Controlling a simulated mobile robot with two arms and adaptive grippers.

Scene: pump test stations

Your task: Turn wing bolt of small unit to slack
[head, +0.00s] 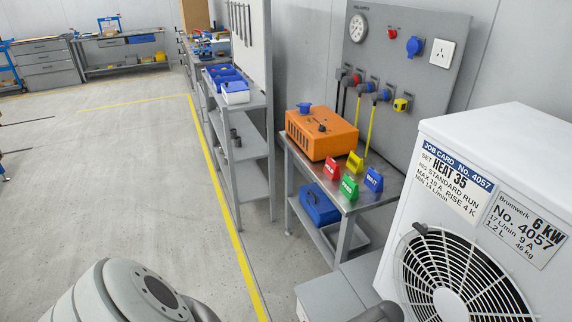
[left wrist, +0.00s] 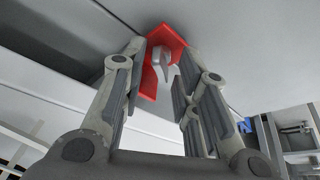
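In the left wrist view a light grey wing bolt (left wrist: 161,64) stands in front of a red plate (left wrist: 174,41) on a pale surface. My left gripper (left wrist: 163,58) is open, its two fingers on either side of the wing bolt with gaps showing. I cannot tell how deep the bolt sits between the fingertips. In the head view a white unit (head: 500,140) with a fan grille, a job card and a "6 kW" label stands at the right; no wing bolt shows on it. My right gripper is not in view.
An orange case (head: 321,134) and several coloured tent signs stand on a metal bench (head: 372,197) beside the white unit. A grey panel (head: 402,80) with a gauge and sockets is behind it. A shelf rack (head: 247,154) stands further left. The floor (head: 110,180) at left is clear.

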